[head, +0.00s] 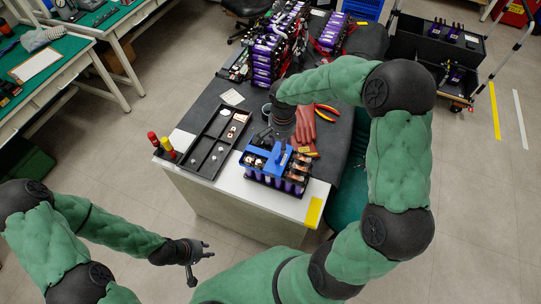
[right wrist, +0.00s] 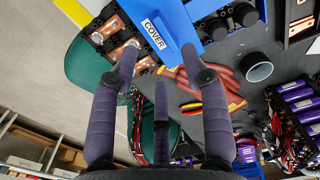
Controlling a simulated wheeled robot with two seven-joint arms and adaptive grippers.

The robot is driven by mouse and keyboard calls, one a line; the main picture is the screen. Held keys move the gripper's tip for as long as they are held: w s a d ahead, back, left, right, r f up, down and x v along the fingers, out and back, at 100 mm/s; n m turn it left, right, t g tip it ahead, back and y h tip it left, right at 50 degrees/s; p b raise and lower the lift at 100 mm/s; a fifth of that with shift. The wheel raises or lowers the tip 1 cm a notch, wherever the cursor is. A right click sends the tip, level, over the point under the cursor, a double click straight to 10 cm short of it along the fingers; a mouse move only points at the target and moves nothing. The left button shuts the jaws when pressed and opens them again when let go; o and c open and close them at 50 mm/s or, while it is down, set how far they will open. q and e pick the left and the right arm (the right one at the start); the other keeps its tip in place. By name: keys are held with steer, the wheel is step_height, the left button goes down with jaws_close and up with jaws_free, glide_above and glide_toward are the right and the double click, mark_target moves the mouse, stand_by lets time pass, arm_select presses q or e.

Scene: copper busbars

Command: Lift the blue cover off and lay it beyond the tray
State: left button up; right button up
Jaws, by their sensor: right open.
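The blue cover (head: 256,163) lies on a battery module with purple cells (head: 284,184) near the table's front edge. In the right wrist view, the cover (right wrist: 172,42) bears a white COVER label. Copper busbars (right wrist: 122,38) show beside it. My right gripper (head: 279,138) is just above the module. The black tray (head: 196,164) is left of the module. My left gripper (head: 203,262) is open and empty, in front of the table.
Red gloves (head: 304,127) and red-handled pliers (head: 327,109) lie behind the module. Red and yellow screwdrivers (head: 160,145) stand at the table's left corner. More battery modules (head: 265,58) fill the table's back. Beyond the tray, a white paper (head: 232,97) lies on dark mat.

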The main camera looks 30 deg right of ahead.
mark_target(279, 155)
step_height(279, 155, down, 8)
steer(key=shift+w+a+f+b, duration=0.1)
steer(key=shift+w+b, duration=0.05)
steer(key=shift+b, duration=0.4)
jaws_close()
